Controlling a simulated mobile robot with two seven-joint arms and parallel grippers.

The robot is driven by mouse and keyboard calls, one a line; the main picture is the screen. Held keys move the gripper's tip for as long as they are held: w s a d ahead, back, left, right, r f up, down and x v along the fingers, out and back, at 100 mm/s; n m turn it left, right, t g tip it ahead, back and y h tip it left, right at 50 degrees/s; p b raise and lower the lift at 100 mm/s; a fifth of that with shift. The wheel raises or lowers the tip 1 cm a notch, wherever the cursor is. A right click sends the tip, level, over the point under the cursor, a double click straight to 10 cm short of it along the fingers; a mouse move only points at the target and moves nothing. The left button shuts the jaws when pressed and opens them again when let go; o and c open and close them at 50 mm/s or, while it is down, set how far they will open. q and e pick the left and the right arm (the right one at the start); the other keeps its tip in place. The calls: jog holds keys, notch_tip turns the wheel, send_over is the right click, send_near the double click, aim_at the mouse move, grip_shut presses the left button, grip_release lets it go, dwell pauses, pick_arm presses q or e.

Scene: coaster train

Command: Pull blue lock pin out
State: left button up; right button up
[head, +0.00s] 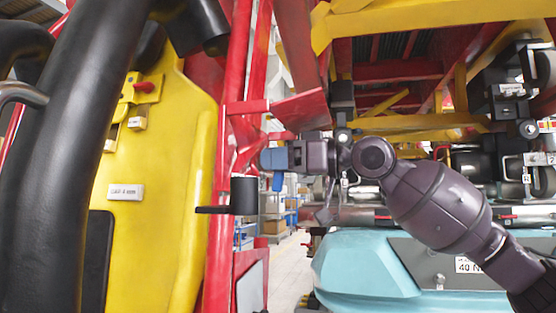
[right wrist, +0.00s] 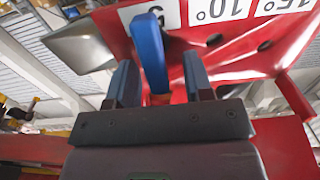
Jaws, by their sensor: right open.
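The blue lock pin (right wrist: 150,50) stands up between the two fingers of my right gripper (right wrist: 158,78) in the right wrist view. The fingers are open, one on each side of the pin, with a visible gap at least on the right. The pin's lower end is hidden behind the gripper body. In the head view my right gripper (head: 272,159) reaches in from the right at the red frame, and a blue piece (head: 278,183), probably the pin, shows just below the fingers. My left gripper is not in view.
A red plate with angle labels (right wrist: 232,12) lies behind the pin. Red posts (head: 233,110) stand left of the gripper in the head view, beside a yellow panel (head: 150,210) and black curved bars (head: 90,120). A light blue body (head: 360,275) is below my right arm.

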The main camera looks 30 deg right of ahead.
jog(key=shift+c, duration=1.1)
grip_shut()
jog(key=shift+c, duration=2.3)
grip_release()
grip_shut()
jog(key=shift+s, duration=0.1)
jog(key=shift+s+d+f, duration=0.15)
jog(key=shift+s+d, duration=0.05)
jog(key=shift+d, duration=0.1)
jog(key=shift+s+d+b, duration=0.35)
jog(key=shift+b, duration=0.2)
